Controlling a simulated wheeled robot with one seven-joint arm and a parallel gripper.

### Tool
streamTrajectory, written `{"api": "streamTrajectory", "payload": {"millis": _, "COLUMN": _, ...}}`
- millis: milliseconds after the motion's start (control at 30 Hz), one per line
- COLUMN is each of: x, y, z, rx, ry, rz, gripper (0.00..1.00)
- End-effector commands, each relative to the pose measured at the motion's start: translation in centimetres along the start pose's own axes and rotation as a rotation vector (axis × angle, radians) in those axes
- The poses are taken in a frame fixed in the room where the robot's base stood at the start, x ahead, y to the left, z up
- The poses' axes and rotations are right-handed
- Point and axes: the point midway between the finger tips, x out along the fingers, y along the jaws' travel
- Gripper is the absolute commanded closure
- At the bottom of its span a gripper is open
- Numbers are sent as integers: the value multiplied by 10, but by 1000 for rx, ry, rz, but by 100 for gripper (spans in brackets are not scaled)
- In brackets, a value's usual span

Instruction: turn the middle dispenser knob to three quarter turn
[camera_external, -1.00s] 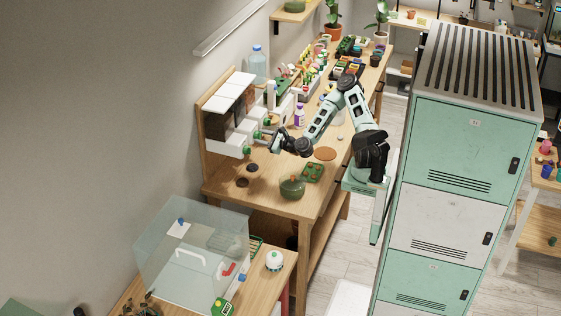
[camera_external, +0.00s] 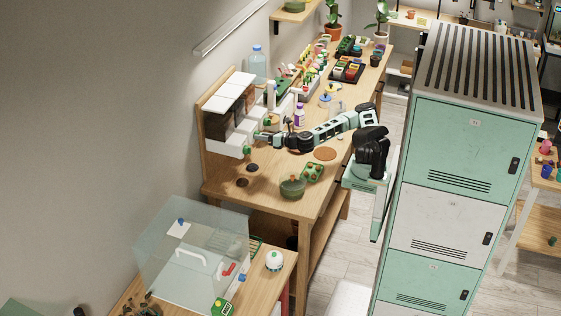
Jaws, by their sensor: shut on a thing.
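The dispenser (camera_external: 216,128) stands against the wall at the back left of the wooden bench, with white lids, dark bins and white chutes in a row. Green knobs sit at its front: the near knob (camera_external: 247,150) is in plain view, and the far knob (camera_external: 267,121) shows beyond my gripper. My gripper (camera_external: 261,136) reaches in level from the right and is shut on the middle knob. The middle knob is mostly hidden by the fingers, so its turn angle cannot be read.
A green pot (camera_external: 292,188), a green tray with red spots (camera_external: 313,172) and a brown round mat (camera_external: 325,154) lie on the bench (camera_external: 265,200) below my arm. A purple-labelled bottle (camera_external: 299,115) stands close behind the arm. Green lockers (camera_external: 460,140) stand at right.

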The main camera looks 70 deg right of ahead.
Motion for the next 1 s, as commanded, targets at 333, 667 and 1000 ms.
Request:
{"api": "streamTrajectory", "payload": {"millis": 333, "x": 0, "y": 0, "z": -1, "rx": 119, "ry": 12, "rz": 12, "gripper": 88}}
{"api": "streamTrajectory", "payload": {"millis": 667, "x": 0, "y": 0, "z": -1, "rx": 132, "ry": 13, "rz": 14, "gripper": 88}}
{"api": "streamTrajectory", "payload": {"millis": 1000, "x": 0, "y": 0, "z": -1, "rx": 131, "ry": 12, "rz": 14, "gripper": 44}}
